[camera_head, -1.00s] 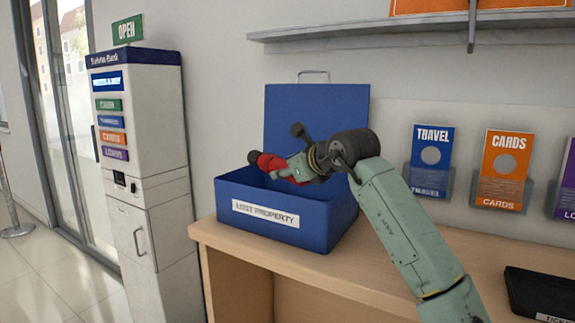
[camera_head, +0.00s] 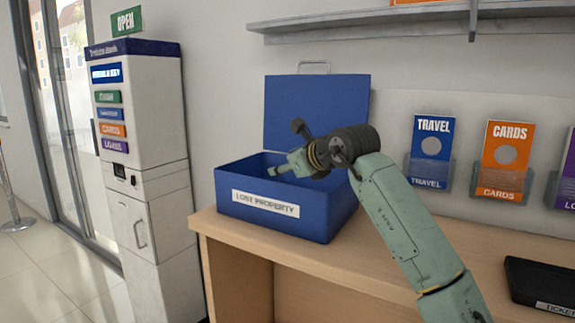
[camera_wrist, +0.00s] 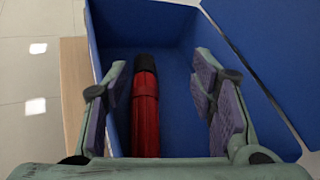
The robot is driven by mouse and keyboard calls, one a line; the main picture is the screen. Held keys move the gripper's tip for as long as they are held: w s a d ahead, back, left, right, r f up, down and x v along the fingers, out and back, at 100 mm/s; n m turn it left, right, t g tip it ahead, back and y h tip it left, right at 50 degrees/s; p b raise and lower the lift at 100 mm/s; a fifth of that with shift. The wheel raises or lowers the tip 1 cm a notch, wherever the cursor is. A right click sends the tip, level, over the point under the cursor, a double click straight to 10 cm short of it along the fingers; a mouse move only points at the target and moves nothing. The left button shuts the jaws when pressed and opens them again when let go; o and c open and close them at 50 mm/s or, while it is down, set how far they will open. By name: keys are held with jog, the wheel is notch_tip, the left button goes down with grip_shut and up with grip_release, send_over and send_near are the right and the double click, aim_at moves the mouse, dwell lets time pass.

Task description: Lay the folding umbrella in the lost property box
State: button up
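The folding umbrella (camera_wrist: 145,115), red with a black end, lies inside the blue lost property box in the wrist view. It is nearer the left finger, and its near end is hidden behind my gripper. The lost property box (camera_head: 265,222) stands open on the counter with its lid raised at the back. In the head view the umbrella is hidden by the box walls. My gripper (camera_head: 285,170) is over the box opening. In the wrist view my gripper (camera_wrist: 162,95) has its fingers wide apart, with gaps to the umbrella visible.
The wooden counter (camera_head: 400,265) runs right of the box, with a black tray (camera_head: 545,285) at its right end. Leaflet holders (camera_head: 430,155) hang on the wall under a shelf (camera_head: 400,18). A white kiosk (camera_head: 150,190) stands left of the counter.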

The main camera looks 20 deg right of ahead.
jog(key=shift+o, duration=0.7)
jog(key=shift+r, duration=0.1)
jog(key=r+b+v, duration=0.1)
jog(key=b+v, duration=0.1)
jog(key=v, duration=1)
jog(key=shift+a, duration=0.1)
